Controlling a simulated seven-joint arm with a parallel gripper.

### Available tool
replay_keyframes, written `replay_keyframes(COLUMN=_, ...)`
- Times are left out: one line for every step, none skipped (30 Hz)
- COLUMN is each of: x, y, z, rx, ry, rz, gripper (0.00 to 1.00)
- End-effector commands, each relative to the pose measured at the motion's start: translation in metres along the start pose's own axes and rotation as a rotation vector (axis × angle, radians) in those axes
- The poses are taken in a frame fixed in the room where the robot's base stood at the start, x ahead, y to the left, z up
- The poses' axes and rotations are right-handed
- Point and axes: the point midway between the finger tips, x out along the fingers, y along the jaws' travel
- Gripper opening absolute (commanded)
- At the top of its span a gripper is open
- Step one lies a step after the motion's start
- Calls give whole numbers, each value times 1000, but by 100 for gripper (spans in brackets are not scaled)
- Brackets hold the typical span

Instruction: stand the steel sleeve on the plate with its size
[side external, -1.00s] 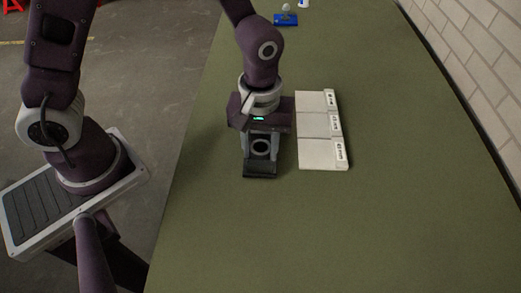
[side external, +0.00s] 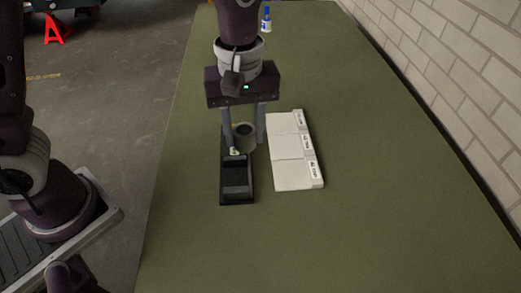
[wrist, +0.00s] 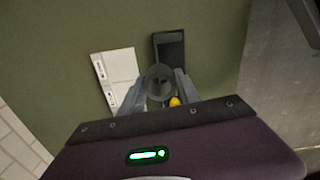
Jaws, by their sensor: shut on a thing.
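The steel sleeve (side external: 246,138) is a short dark grey ring-shaped tube. My gripper (side external: 245,138) is shut on it, one finger on each side. Its open end faces up in the side view and towards the camera in the wrist view (wrist: 160,80). The sleeve is left of the white plates and beside the black holder's far end; the gap beneath it is hard to judge. Several white plates (side external: 293,172) lie in a row, each with a printed label on its right edge. The labels are too small to read.
A long black holder (side external: 236,190) lies left of the plates. A small yellow thing (wrist: 175,101) shows by a finger in the wrist view. A blue bottle (side external: 266,20) stands far back. A brick wall (side external: 440,70) runs along the right. The green table front is clear.

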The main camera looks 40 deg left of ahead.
Motion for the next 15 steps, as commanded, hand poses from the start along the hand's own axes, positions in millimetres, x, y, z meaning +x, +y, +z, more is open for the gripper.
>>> replay_keyframes(x=0, y=13, z=-9, rx=-93, ry=0, rz=1, gripper=0)
replay_keyframes(x=0, y=22, z=-15, rx=-162, ry=0, rz=1, gripper=0)
replay_keyframes(x=0, y=34, z=-23, rx=-258, ry=0, rz=1, gripper=0)
replay_keyframes(x=0, y=43, z=-29, rx=-332, ry=0, rz=1, gripper=0)
replay_keyframes(x=1, y=51, z=-35, rx=-409, ry=0, rz=-1, gripper=0)
replay_keyframes(x=2, y=62, z=-44, rx=-513, ry=0, rz=-1, gripper=0)
replay_keyframes(x=2, y=71, z=-50, rx=-589, ry=0, rz=0, gripper=0)
replay_keyframes(x=3, y=78, z=-56, rx=-660, ry=1, rz=-1, gripper=0)
replay_keyframes(x=4, y=86, z=-63, rx=-747, ry=1, rz=-1, gripper=0)
replay_keyframes(x=4, y=92, z=-67, rx=-803, ry=2, rz=0, gripper=0)
replay_keyframes(x=5, y=96, z=-71, rx=-852, ry=2, rz=-1, gripper=0)
replay_keyframes(x=6, y=101, z=-75, rx=-903, ry=2, rz=0, gripper=0)
replay_keyframes(x=7, y=103, z=-77, rx=-932, ry=2, rz=-1, gripper=0)
replay_keyframes(x=10, y=104, z=-78, rx=-953, ry=3, rz=-2, gripper=0)
replay_keyframes(x=18, y=106, z=-80, rx=-972, ry=3, rz=-4, gripper=0)
